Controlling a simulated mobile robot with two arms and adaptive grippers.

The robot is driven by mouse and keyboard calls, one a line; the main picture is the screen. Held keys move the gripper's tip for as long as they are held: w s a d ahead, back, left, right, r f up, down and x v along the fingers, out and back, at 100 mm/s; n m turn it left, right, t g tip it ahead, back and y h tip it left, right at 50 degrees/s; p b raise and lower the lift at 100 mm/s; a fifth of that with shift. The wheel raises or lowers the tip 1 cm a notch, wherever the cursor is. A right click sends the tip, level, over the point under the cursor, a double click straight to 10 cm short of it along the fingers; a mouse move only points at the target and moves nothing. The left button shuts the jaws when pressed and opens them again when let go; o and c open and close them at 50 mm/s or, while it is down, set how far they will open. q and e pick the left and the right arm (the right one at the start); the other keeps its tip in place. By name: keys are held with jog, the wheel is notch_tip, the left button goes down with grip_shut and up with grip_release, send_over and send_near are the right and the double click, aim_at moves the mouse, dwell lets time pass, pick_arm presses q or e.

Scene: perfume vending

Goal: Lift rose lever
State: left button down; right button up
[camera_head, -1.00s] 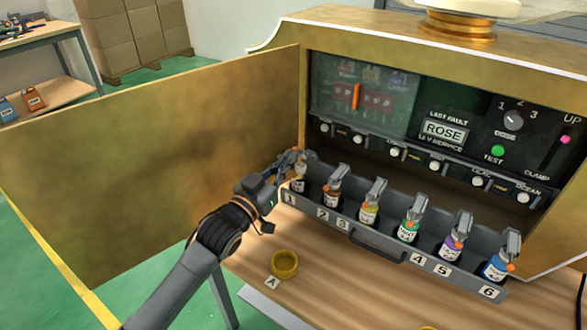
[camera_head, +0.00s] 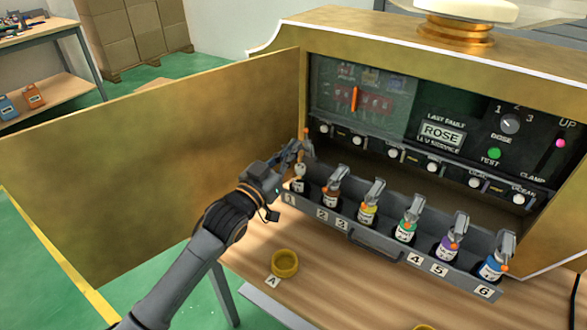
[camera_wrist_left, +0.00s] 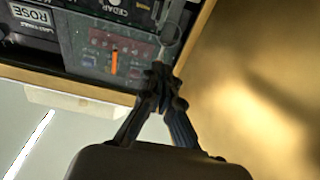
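Bottle 1 (camera_head: 299,186) stands at the left end of the grey rack. The lever over it (camera_head: 307,146) has an orange tip and now points up; I cannot read its label to confirm it is rose. My left gripper (camera_head: 293,149) is at this lever, just left of it. In the left wrist view its fingers (camera_wrist_left: 161,82) come together at the tips; whether anything is pinched between them I cannot tell. A display (camera_head: 442,134) reads "LAST FAULT ROSE". My right gripper is not in view.
Several more bottles, each with a lowered lever, stand in the numbered rack (camera_head: 362,231) to the right. The open golden door (camera_head: 150,165) is close on the left of my arm. A yellow ring (camera_head: 285,263) marked A lies on the table.

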pick_arm(q)
jog(key=shift+f, duration=0.1)
dwell(0.3)
jog(key=r+p+v, duration=0.1)
jog(key=p+v, duration=0.4)
jog(key=v, duration=0.4)
jog(key=shift+r, duration=0.55)
